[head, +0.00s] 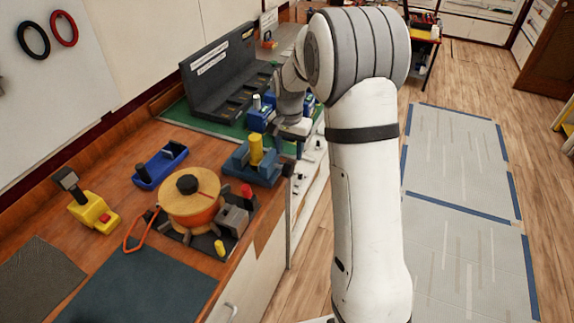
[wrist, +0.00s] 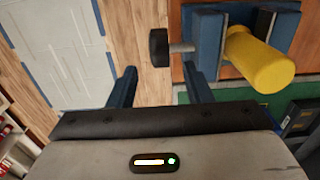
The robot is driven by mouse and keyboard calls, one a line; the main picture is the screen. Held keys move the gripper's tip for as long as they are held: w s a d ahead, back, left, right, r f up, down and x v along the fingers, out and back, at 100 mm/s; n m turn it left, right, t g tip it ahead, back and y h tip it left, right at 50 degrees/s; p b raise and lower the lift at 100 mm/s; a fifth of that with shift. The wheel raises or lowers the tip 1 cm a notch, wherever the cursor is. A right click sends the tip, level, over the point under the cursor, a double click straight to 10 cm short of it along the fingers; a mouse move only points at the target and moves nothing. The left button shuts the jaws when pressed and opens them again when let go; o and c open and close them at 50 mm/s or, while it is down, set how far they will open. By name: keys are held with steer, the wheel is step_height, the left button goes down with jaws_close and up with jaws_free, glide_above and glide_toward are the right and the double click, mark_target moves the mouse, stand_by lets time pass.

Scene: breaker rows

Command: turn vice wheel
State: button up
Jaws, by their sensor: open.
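The blue vice (head: 250,172) stands on the bench's right edge with a yellow cylinder (head: 256,150) upright in its jaws. In the wrist view, the vice (wrist: 205,42) is at the top right, with the yellow cylinder (wrist: 262,58) in it. Its dark round wheel (wrist: 158,47) sits on a short metal screw on the vice's left side. My gripper (wrist: 160,76) is open and empty. The wheel appears just beyond the fingertips, between their lines and apart from them. In the head view, my gripper (head: 291,145) is beside the vice, partly hidden by my arm.
A wooden reel (head: 188,200) with an orange band, a yellow joystick box (head: 95,212) and a blue tool (head: 160,163) lie on the bench. A dark breaker panel (head: 220,75) stands behind on a green mat. Floor (head: 455,165) at right is clear.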

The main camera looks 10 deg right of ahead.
mark_target(289, 162)
step_height(289, 162, down, 7)
steer(key=shift+p, duration=0.55)
steer(key=shift+c, duration=0.4)
steer(key=c, duration=0.9)
